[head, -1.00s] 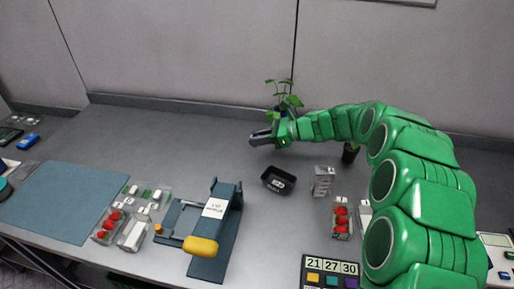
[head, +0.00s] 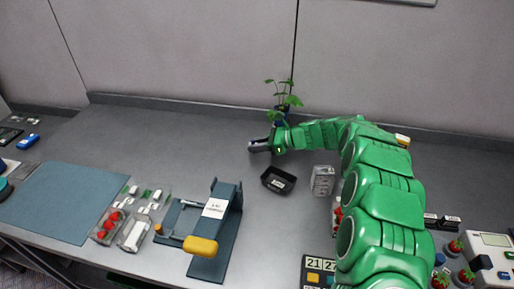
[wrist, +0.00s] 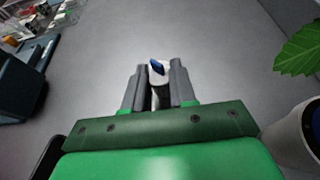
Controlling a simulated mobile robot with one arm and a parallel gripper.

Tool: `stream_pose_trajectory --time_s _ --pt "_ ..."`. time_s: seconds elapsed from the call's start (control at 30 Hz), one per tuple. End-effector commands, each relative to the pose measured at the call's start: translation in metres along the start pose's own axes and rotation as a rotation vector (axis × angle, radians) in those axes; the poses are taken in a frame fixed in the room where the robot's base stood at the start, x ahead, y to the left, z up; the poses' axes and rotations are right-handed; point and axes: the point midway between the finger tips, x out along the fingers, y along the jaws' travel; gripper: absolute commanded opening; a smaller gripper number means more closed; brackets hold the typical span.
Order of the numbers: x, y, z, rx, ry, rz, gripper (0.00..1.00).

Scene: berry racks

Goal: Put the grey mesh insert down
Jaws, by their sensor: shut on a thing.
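My gripper (head: 256,147) is low over the back middle of the bench, pointing left. In the wrist view its two dark fingers (wrist: 159,75) are closed around a thin piece. I take this piece for the grey mesh insert (wrist: 161,96), but it is mostly hidden and no mesh pattern shows. A small blue bit (wrist: 157,67) shows between the fingertips. I cannot tell whether the held piece touches the bench.
A small black tray (head: 266,184) lies just in front of my gripper, with a stack of clear punnets (head: 322,180) to its right. A potted plant (head: 283,98) stands behind. A blue press with a yellow handle (head: 201,246) is front left. The bench left of my gripper is bare.

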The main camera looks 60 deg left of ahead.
Motion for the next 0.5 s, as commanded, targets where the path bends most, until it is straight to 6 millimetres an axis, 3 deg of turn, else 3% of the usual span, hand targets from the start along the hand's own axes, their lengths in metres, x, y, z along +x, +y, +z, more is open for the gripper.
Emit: stream_pose_trajectory --time_s 0.1,0.47,0.5 --pt "0.0041 -0.0001 -0.0111 0.001 0.0 0.0 0.0" --pt "0.0049 -0.0001 -0.0139 0.001 0.0 0.0 0.0" --pt "0.0051 -0.0002 -0.0144 0.0 0.0 -0.001 0.27"
